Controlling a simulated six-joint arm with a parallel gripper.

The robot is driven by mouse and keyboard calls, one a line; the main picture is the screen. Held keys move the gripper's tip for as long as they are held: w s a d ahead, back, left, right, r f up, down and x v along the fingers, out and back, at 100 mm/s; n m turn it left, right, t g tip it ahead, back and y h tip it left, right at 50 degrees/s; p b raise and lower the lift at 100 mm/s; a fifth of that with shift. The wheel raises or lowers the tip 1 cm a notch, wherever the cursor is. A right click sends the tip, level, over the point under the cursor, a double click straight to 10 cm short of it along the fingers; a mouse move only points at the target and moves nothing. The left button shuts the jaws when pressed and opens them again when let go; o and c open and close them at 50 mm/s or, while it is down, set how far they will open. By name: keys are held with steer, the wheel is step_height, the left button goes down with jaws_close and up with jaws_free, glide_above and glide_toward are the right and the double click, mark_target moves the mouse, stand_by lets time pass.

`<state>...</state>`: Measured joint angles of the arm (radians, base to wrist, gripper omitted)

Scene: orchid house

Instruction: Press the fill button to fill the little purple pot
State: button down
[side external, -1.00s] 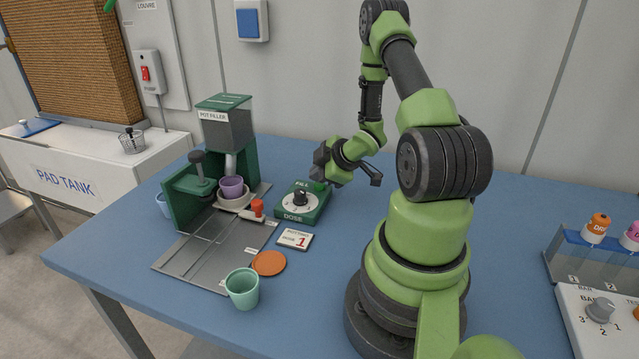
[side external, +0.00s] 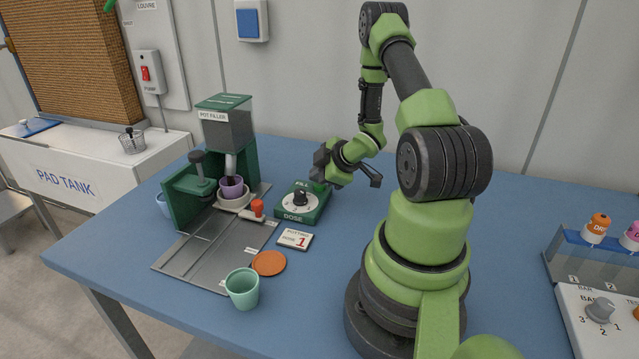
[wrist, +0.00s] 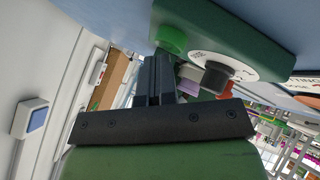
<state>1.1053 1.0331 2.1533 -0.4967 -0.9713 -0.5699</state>
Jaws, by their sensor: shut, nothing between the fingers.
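The little purple pot (side external: 232,187) stands upright on a pale saucer under the spout of the pot filler (side external: 227,125). Its opening looks dark inside. The green dose box (side external: 297,214) stands to the right of the filler, with a black dial on a white face. The green fill button (wrist: 172,38) is at the box's end in the wrist view. My gripper (wrist: 158,58) is shut and empty, its fingertips right at the button's edge; contact is hard to tell. In the side view my gripper (side external: 320,180) is at the box's back right corner and mostly hides the button.
A number card (side external: 295,239), an orange disc (side external: 268,263) and a mint cup (side external: 242,288) lie or stand in front. The blue table behind my gripper is clear.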

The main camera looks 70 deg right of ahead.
mark_target(319, 186)
steer(key=shift+r, duration=0.75)
steer(key=shift+r, duration=2.55)
steer(key=shift+w+r, duration=0.1)
steer(key=w+a+r+m+g+h, duration=0.1)
steer(key=a+r+m, duration=0.2)
steer(key=a+r, duration=0.3)
steer(key=w+a+r+m+g+h, duration=0.15)
steer(key=a+r, duration=0.25)
steer(key=r, duration=0.5)
steer(key=s+a+r+m+y, duration=0.2)
steer(key=s+a, duration=0.3)
steer(key=a, duration=0.4)
steer(key=s+a+r+m+y, duration=0.3)
steer(key=s+a+y, duration=0.2)
steer(key=a, duration=0.4)
steer(key=shift+s+a+t, duration=0.4)
steer(key=shift+s+t, duration=0.05)
